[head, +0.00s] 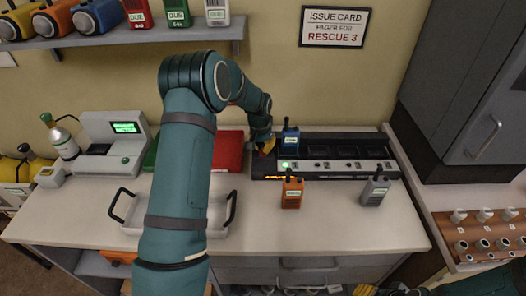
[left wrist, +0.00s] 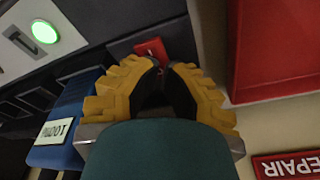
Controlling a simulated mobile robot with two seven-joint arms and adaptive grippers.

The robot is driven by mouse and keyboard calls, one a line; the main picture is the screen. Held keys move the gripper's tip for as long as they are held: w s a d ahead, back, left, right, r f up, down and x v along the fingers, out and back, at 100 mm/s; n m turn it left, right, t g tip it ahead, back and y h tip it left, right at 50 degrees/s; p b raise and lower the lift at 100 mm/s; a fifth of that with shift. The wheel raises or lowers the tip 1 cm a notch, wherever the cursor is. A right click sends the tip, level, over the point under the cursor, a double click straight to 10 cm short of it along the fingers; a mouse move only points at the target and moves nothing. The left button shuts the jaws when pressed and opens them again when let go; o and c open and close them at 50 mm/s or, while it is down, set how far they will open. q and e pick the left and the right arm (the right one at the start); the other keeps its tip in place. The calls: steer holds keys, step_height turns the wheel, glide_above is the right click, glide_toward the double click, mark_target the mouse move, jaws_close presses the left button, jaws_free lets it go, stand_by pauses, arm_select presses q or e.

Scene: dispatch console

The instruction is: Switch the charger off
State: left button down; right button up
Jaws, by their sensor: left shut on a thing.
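The charger (head: 335,171) is a long dark unit at the back right of the worktop, with a row of slots, a lit green light (head: 285,165) and an orange glow at its left front. My left gripper (head: 265,147) is at its left end. In the left wrist view the yellow fingers (left wrist: 165,75) are closed at a small red switch part (left wrist: 151,49), which they partly hide. The green light (left wrist: 44,33) is lit there too. The switch's position cannot be told. My right gripper (head: 366,290) shows only partly at the bottom edge.
A blue pager (head: 290,138) stands in the charger, close beside my left fingers. An orange pager (head: 292,193) and a grey pager (head: 374,188) stand in front. A red tray (head: 228,152) lies left of the charger. A white tray (head: 222,222) is behind my left arm.

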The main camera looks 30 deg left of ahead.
arm_select(q)
steer(key=shift+r+p, duration=1.85)
steer(key=shift+r, duration=1.55)
